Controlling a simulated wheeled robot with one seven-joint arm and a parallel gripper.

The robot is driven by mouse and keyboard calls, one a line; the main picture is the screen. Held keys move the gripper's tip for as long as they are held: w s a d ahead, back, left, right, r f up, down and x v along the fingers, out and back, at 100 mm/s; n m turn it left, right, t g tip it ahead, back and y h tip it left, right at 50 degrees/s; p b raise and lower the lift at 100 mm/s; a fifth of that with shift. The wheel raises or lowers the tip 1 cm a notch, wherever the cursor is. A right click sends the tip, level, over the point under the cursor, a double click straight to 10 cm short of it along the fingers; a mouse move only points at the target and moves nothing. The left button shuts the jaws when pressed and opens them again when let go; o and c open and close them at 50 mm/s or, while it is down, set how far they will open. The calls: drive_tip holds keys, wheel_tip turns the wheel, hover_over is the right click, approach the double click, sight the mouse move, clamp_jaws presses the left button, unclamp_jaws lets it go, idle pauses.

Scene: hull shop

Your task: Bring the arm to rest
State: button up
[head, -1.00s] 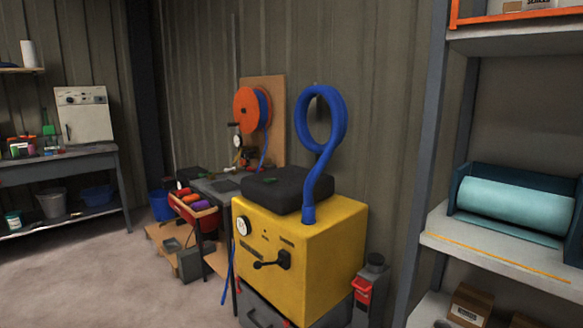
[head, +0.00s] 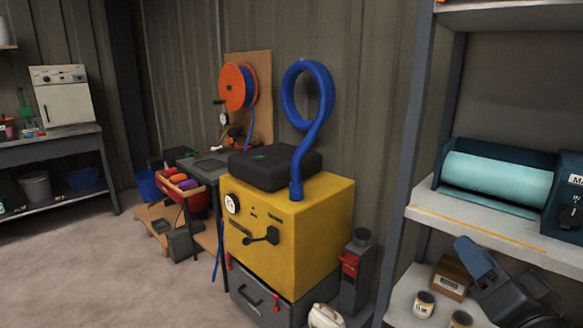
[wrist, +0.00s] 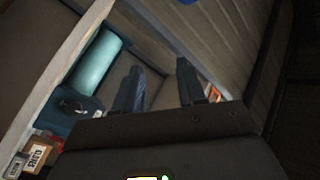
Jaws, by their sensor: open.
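My gripper (wrist: 160,66) shows in the wrist view with its two dark fingers apart and nothing between them. Beyond the fingers are a shelf bay and a ribbed wall, tilted in the picture. No finger touches anything that I can see.
The shelf rack's upright (head: 408,150) stands at right. It holds a teal roll (head: 497,178), a cardboard box (head: 452,277) and small cans (head: 424,303). A yellow machine (head: 305,235) with a blue hose (head: 287,95) stands in the middle. Floor (head: 90,265) is clear at left.

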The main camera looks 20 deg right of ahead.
drive_tip(key=s+a+f+n+y, duration=0.2)
drive_tip(key=s+a+f+n, duration=0.2)
drive_tip(key=s+a+f, duration=0.3)
drive_tip(key=s+a+f+n+g+y, duration=0.1)
drive_tip(key=s+a+n, duration=0.3)
drive_tip(key=s, duration=0.5)
drive_tip(key=s+a+f+n+g+y, duration=0.1)
drive_tip(key=s+a+f+n+y, duration=0.2)
drive_tip(key=s+a, duration=0.5)
drive_tip(key=shift+s+a+f+n+g+y, duration=0.15)
drive_tip(key=shift+s+f+n+g+y, duration=0.2)
drive_tip(key=shift+s+f+y, duration=0.35)
drive_tip(key=shift+w, duration=0.1)
